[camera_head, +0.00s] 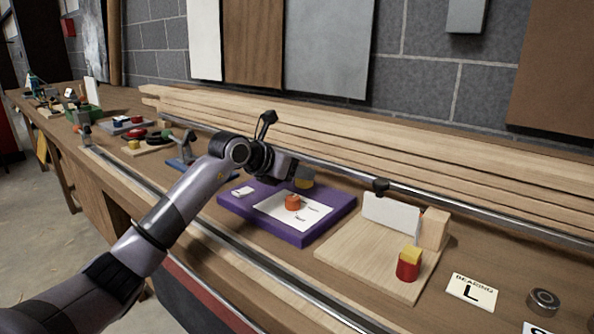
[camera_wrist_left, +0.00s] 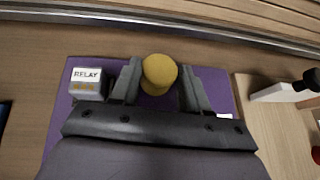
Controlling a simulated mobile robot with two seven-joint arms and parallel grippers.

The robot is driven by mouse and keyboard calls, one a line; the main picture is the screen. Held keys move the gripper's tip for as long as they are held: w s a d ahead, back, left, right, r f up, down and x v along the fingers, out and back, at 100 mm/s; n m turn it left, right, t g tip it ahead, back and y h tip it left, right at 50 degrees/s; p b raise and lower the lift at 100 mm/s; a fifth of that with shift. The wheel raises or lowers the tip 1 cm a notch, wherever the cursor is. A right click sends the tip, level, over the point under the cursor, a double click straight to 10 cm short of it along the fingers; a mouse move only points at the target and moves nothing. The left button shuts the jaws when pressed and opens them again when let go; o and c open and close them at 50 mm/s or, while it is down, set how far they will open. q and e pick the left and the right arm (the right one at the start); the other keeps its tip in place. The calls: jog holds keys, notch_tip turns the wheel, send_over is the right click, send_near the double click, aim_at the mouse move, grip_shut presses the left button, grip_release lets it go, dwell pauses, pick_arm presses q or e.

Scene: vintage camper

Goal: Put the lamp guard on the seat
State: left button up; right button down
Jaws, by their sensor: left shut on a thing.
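The lamp guard appears to be the yellow round piece (camera_wrist_left: 159,72), held between the fingers of my left gripper (camera_wrist_left: 160,88). In the head view the yellow piece (camera_head: 304,183) shows just below the left gripper (camera_head: 300,176), above the far part of a purple board (camera_head: 318,229). A white sheet (camera_head: 270,208) lies on that board, with an orange-red round piece (camera_head: 292,203) on it, probably the seat. The orange-red piece is nearer the front than the yellow one and apart from it in the picture. It is not visible in the wrist view. My right gripper is not in view.
A small RELAY block (camera_wrist_left: 88,82) stands on the purple board. To the right, a wooden board (camera_head: 345,257) carries a red cylinder with a yellow top (camera_head: 409,263) and an upright white panel (camera_head: 390,218). A metal rail (camera_head: 340,178) and stacked planks (camera_head: 400,165) run behind.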

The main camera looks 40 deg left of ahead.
pick_arm(q)
jog(key=shift+f, duration=0.2)
jog(key=o, duration=1)
jog(key=shift+r, duration=0.1)
jog(key=shift+o, duration=0.2)
jog(key=shift+r, duration=0.1)
jog(key=shift+s+r, duration=0.1)
jog(key=shift+r, duration=0.05)
jog(key=b+v, duration=0.1)
jog(key=v, duration=1)
jog(key=shift+s, duration=0.3)
jog(key=shift+a+r, duration=0.1)
jog(key=shift+r, duration=0.1)
